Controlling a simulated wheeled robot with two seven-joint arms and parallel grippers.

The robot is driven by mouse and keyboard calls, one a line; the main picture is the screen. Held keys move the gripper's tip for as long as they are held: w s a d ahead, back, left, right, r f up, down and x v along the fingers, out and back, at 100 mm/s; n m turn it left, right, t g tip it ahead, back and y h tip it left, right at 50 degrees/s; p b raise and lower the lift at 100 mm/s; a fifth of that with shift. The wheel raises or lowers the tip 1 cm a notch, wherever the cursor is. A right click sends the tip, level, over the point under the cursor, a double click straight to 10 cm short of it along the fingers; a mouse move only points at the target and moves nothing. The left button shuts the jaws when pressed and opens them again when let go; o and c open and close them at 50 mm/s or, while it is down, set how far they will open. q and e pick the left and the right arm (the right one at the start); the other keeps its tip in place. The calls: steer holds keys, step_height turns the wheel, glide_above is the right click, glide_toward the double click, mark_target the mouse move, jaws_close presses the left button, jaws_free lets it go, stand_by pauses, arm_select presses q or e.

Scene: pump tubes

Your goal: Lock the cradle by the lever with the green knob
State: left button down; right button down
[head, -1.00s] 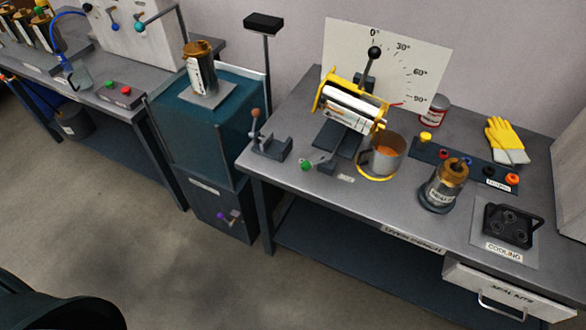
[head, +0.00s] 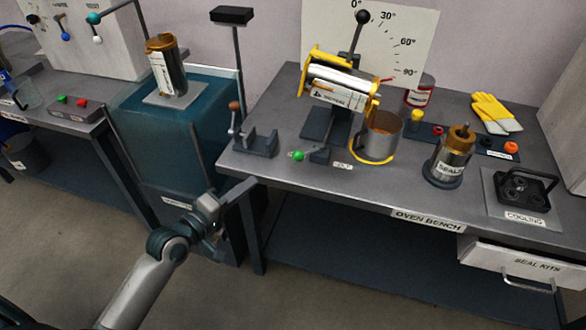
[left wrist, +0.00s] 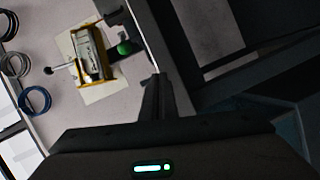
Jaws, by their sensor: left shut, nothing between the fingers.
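The lever with the green knob (head: 298,155) lies low on the oven bench, in front of the cradle's dark base. Its short dark arm runs right from the knob. The yellow-framed cradle (head: 318,55) holds a white-and-metal tube above a mug. In the left wrist view the green knob (left wrist: 124,47) shows beside the cradle (left wrist: 105,65). My left gripper (head: 222,240) is left of the bench's front corner, apart from the lever, and partly dark in the head view. Its fingers (left wrist: 156,85) are shut and empty. My right gripper is not in view.
A clamp with a red-brown handle (head: 254,142) stands left of the green knob. The mug (head: 380,140) stands under the cradle's right end. The bench's front edge (head: 330,192) lies between my gripper and the lever. A teal cabinet (head: 165,135) is behind my left arm.

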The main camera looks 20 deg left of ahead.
mark_target(308, 152)
arm_select(q)
steer(key=shift+h, duration=0.8)
steer(key=r, duration=0.1)
steer(key=d+r, duration=0.1)
steer(key=r, duration=0.1)
steer(key=s+d+r, duration=0.1)
steer(key=r, duration=0.1)
steer(key=shift+s+d+r+b, duration=0.1)
steer(key=shift+b, duration=0.2)
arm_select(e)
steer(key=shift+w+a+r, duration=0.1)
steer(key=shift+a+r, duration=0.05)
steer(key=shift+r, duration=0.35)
